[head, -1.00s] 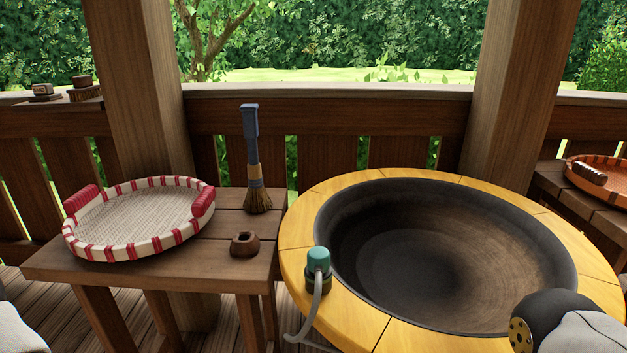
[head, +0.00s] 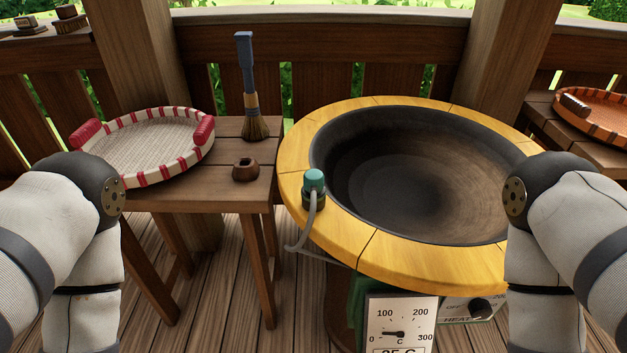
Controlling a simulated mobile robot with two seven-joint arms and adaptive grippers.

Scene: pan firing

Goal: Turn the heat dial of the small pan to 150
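The small pan (head: 415,180) is a dark, empty bowl set in a yellow wooden ring (head: 385,262). Below its front edge is a white temperature gauge (head: 401,318) marked 0, 100, 200 and 300, with its needle near the low end and a partly cut-off readout. To its right is a heat panel (head: 455,312) with a black heat dial (head: 481,308); part of its scale is hidden by the ring and my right arm. Both my arms show at the sides, but neither gripper is in view.
A wooden table (head: 225,200) at left holds a red-and-white tray (head: 190,182), a blue-handled brush (head: 246,75) and a small brown pot (head: 245,170). A teal-capped fitting (head: 314,180) with a hose sits on the ring. An orange tray (head: 610,130) is at right.

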